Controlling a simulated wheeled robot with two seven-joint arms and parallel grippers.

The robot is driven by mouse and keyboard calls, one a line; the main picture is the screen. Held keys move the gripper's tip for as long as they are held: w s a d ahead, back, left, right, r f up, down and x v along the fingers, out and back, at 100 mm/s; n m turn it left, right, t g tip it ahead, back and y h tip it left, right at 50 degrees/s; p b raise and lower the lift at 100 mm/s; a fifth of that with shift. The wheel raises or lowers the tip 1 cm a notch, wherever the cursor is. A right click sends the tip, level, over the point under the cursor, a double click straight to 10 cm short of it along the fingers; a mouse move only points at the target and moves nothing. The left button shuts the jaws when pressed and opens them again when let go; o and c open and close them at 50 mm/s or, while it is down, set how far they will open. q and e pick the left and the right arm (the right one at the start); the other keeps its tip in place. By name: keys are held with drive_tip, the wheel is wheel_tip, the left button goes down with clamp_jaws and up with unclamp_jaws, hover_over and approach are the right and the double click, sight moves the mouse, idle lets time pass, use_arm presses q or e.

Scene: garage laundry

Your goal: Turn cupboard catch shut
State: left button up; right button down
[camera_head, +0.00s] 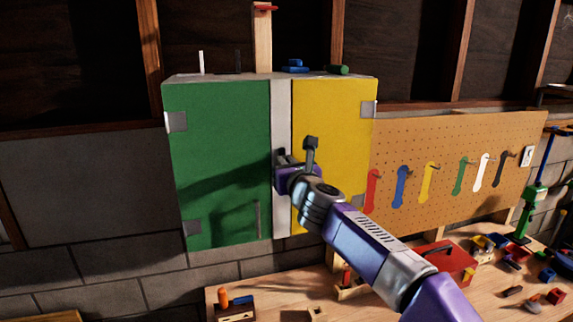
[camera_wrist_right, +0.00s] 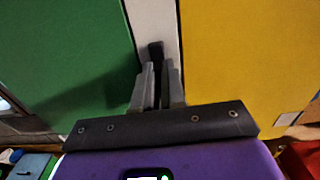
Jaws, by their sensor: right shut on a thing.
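The cupboard (camera_head: 281,105) hangs on the wall with a green door (camera_head: 215,130) on the left and a yellow door (camera_head: 335,120) on the right. Both doors look closed, with a pale strip between them. My right gripper (camera_head: 280,157) is at this strip, about mid-height. In the right wrist view its two grey fingers (camera_wrist_right: 160,85) are closed around a dark catch (camera_wrist_right: 156,50) in front of the strip. The fingers hide most of the catch, so its exact turn is hard to tell. My left gripper is not in view.
A pegboard (camera_head: 430,150) with several coloured tools hangs to the right of the cupboard. Below, a wooden workbench (camera_head: 275,295) holds a red toolbox (camera_head: 447,262) and small items. Small objects, including a blue one (camera_head: 295,67), lie on the cupboard top.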

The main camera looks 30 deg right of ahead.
drive_tip(key=n+p, duration=0.1)
drive_tip(key=n, duration=0.3)
drive_tip(key=a+n+p, duration=0.1)
drive_tip(key=n, duration=0.4)
drive_tip(key=f+n+p, duration=0.1)
drive_tip(key=n, duration=0.4)
drive_tip(key=shift+w+a+f+p, duration=0.1)
drive_tip(key=shift+w+a+p, duration=0.15)
drive_tip(key=shift+a+p, duration=0.1)
drive_tip(key=shift+f+n+p, duration=0.15)
drive_tip(key=shift+n+p, duration=0.1)
drive_tip(key=shift+n, duration=0.65)
drive_tip(key=shift+f+n+p, duration=0.15)
drive_tip(key=shift+n+p, duration=0.05)
drive_tip(key=shift+n, duration=0.7)
drive_tip(key=c, duration=1.2)
unclamp_jaws()
